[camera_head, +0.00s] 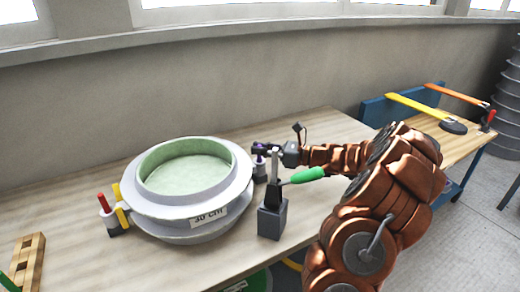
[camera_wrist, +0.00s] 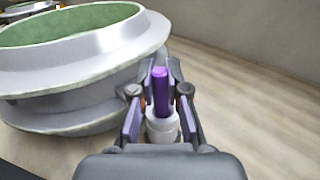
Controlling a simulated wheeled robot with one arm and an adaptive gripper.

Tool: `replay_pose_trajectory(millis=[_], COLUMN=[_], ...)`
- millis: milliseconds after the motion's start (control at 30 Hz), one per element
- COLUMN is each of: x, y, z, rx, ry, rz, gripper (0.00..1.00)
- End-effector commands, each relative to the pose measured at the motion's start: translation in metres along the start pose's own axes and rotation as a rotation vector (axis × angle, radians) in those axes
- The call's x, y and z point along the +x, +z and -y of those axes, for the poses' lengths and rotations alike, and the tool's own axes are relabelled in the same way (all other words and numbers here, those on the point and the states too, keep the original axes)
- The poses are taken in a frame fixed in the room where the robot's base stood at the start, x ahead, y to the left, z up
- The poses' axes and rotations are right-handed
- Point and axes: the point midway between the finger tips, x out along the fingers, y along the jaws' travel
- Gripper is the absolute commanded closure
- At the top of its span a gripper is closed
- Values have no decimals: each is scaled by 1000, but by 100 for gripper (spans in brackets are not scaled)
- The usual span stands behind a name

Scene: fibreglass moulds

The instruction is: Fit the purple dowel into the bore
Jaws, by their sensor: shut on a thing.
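The purple dowel (camera_wrist: 161,88) stands upright between the fingers of my gripper (camera_wrist: 160,78) in the wrist view. My gripper is shut on it. A pale round collar (camera_wrist: 162,128) shows directly below the dowel; I cannot tell whether it is part of the dowel or a holder around it. In the head view my gripper (camera_head: 262,148) is at the right side of the round mould (camera_head: 213,212), with the purple dowel (camera_head: 260,160) below it, partly hidden. The bore cannot be made out in either view.
A toggle clamp with a green handle (camera_head: 307,175) stands on a grey block (camera_head: 272,220) in front of my gripper. A wooden block (camera_head: 27,262) lies at far left. The bench behind is clear.

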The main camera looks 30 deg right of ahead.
Motion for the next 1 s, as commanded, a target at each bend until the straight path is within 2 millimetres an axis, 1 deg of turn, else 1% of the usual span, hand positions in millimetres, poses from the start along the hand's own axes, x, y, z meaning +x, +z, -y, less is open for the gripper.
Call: replay_pose_trajectory(millis=[67, 100, 300, 333, 700, 767, 867, 1000], x=[0, 0, 0, 0, -2, -8, -23, -50], y=[-2, -2, -2, -2, 1, 1, 1, 0], z=[0, 0, 0, 0, 0, 1, 1, 2], rx=[0, 0, 0, 0, 0, 0, -1, 0], ry=[0, 1, 1, 0, -1, -2, -3, -6], rz=[0, -1, 0, 0, 0, 1, 0, -1], gripper=[100, 83, 62, 61, 61, 61, 61, 61])
